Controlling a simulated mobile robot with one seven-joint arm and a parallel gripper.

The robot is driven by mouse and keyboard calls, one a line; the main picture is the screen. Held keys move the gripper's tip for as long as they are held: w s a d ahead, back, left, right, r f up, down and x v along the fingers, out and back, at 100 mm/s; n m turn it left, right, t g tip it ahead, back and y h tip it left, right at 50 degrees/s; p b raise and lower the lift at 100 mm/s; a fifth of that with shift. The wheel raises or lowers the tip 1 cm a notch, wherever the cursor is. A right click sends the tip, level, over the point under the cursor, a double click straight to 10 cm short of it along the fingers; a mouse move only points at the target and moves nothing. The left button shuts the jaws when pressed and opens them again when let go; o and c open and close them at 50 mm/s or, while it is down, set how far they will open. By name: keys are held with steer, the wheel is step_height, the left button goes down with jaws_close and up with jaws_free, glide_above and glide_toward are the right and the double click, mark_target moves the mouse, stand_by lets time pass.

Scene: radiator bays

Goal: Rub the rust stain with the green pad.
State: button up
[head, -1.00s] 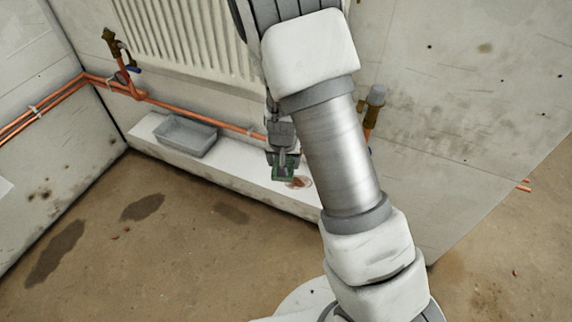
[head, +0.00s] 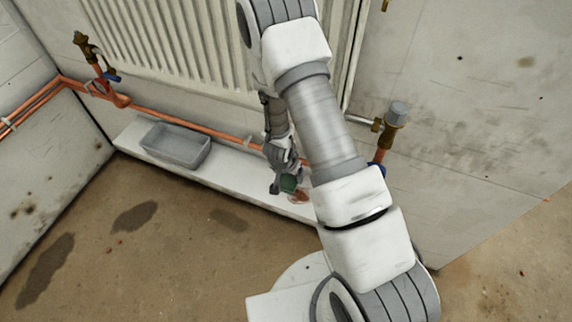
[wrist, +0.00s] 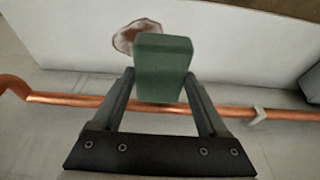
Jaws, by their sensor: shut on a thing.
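My gripper (head: 283,182) is shut on the green pad (wrist: 163,66), which sits between its two fingers in the wrist view. In the head view the green pad (head: 289,183) shows only in part at the gripper's tip. The rust stain (wrist: 136,36) is a reddish-brown ring on the white ledge (wrist: 225,45). It lies just beyond the pad in the wrist view, and the pad overlaps part of it. In the head view the rust stain (head: 299,197) is right beside the pad. I cannot tell whether the pad touches the ledge.
A grey tray (head: 176,147) stands on the ledge to the left. A copper pipe (head: 190,127) runs along the wall behind the ledge, below a white radiator (head: 170,50). Valves stand at left (head: 95,58) and right (head: 391,125). The ledge between tray and gripper is clear.

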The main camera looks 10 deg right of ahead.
steer(key=shift+w+f, duration=0.15)
steer(key=shift+w, duration=0.05)
step_height(320, 180, down, 6)
steer(key=b, duration=0.5)
steer(key=shift+f+b, duration=0.95)
steer(key=shift+b, duration=0.1)
stand_by(0.5)
steer(key=shift+s+d+r+b, duration=0.1)
steer(key=shift+s+d+b, duration=0.45)
steer(key=shift+d, duration=0.15)
steer(key=shift+s+d+r+b, duration=0.1)
steer(key=shift+s+d+b, duration=0.4)
steer(key=shift+d, duration=0.2)
steer(key=shift+s+d+f+b, duration=0.25)
steer(key=shift+s+d+b, duration=0.45)
steer(key=shift+d, duration=0.2)
steer(key=shift+s+d+r, duration=0.1)
steer(key=shift+s+d, duration=0.6)
steer(key=shift+d, duration=0.25)
steer(key=shift+s+d+r, duration=0.1)
steer(key=shift+s+d, duration=0.55)
steer(key=shift+d, duration=0.3)
steer(key=shift+s+f, duration=0.1)
steer(key=shift+f, duration=0.05)
